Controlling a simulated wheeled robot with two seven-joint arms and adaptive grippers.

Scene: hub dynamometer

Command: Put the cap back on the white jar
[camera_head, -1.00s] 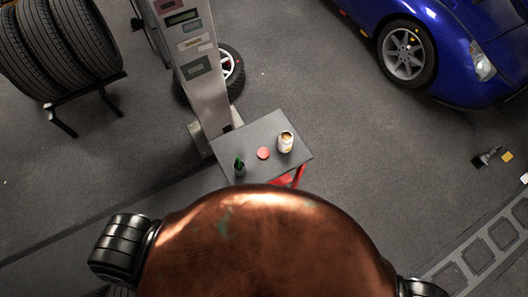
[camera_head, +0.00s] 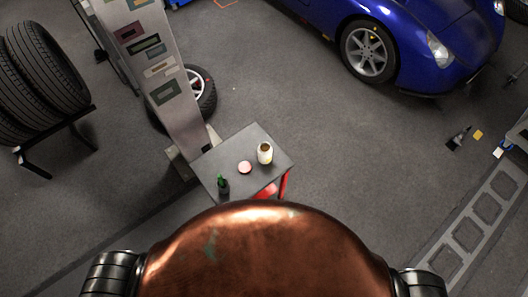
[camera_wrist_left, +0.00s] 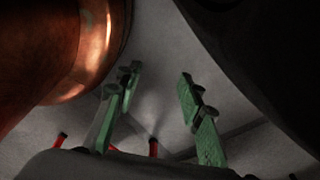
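The white jar (camera_head: 265,153) stands upright on a small grey-topped table (camera_head: 228,151) in the head view, its top uncapped and dark inside. My right gripper is in neither view.
A small dark green item (camera_head: 222,185) stands near the table's left front corner. A grey post with panels (camera_head: 165,85) rises behind the table, with a wheel (camera_head: 200,90) beside it. A tyre rack (camera_head: 55,140) is at left, a blue car (camera_head: 420,45) at upper right. Floor right of the table is clear.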

